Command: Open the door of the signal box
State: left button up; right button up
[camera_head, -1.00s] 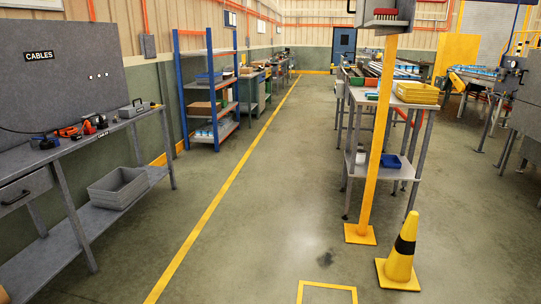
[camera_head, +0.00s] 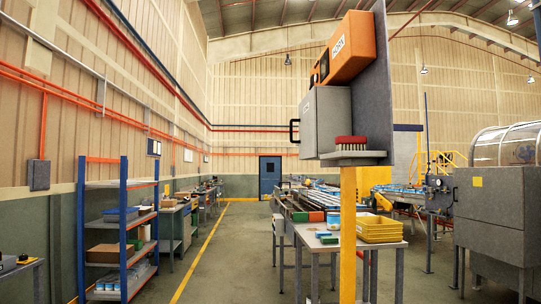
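A grey box (camera_head: 325,122) with a black handle (camera_head: 294,130) on its left side is mounted high on a yellow post (camera_head: 347,230). It appears to be the signal box. Its door looks shut, though I see it at a slant. Neither of my grippers is in view.
An orange unit (camera_head: 345,50) sits above the box, against a grey backboard (camera_head: 371,85). A red brush (camera_head: 351,141) lies on a small ledge below. A table with yellow trays (camera_head: 378,229) stands behind the post. The aisle floor (camera_head: 225,265) to the left is clear.

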aim_at(307, 141)
jog(key=i+j+z, duration=0.4)
jog(key=i, duration=0.2)
jog(key=i+j+z, duration=0.15)
jog(key=z, duration=0.25)
jog(key=i+j+z, duration=0.25)
jog(key=z, duration=0.15)
